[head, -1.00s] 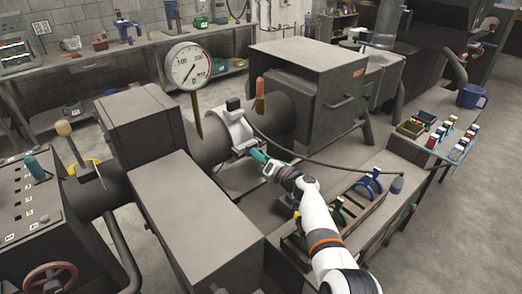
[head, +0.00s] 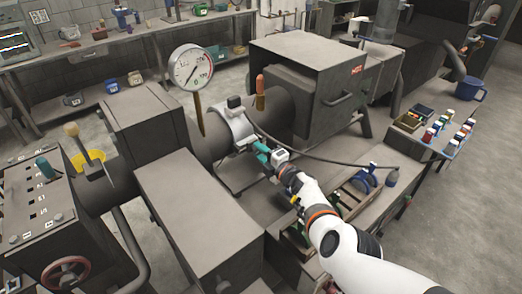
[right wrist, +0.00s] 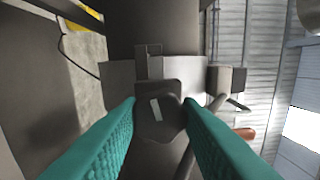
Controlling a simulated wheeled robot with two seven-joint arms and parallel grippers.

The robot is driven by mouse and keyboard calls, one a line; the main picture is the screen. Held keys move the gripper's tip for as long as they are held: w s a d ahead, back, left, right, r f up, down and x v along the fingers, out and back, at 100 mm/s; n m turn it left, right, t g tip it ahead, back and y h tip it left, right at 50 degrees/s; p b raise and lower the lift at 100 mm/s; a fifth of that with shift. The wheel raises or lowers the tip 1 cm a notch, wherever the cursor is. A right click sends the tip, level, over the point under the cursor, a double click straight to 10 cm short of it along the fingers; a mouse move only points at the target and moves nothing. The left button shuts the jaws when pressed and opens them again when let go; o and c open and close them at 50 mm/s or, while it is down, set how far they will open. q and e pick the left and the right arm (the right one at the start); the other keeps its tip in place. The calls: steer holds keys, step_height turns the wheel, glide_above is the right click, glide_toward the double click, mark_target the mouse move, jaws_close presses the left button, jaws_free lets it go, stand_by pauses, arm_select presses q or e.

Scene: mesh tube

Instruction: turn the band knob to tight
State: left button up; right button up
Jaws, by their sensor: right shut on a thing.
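The band (head: 231,128) is a light grey ring around the dark horizontal tube, with a black box on its top. The band knob (right wrist: 160,118) is dark with a white pointer mark and sits between my teal fingers in the right wrist view. My right gripper (head: 261,150) is shut on the knob at the band's right side. The fingers hide the knob in the head view. The white mark is slightly tilted from upright in the wrist picture; no tight label is readable. My left gripper is not in view.
A dial gauge (head: 192,67) stands above the tube, left of the band. An orange-topped post (head: 260,92) stands behind the band. A black cable (head: 325,160) runs right from near my gripper. A large grey box (head: 305,75) stands behind, and a wooden tray (head: 352,196) lies at right.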

steer(key=shift+m, duration=1.2)
steer(key=shift+f, duration=0.1)
steer(key=o, duration=1)
steer(key=shift+c, duration=0.2)
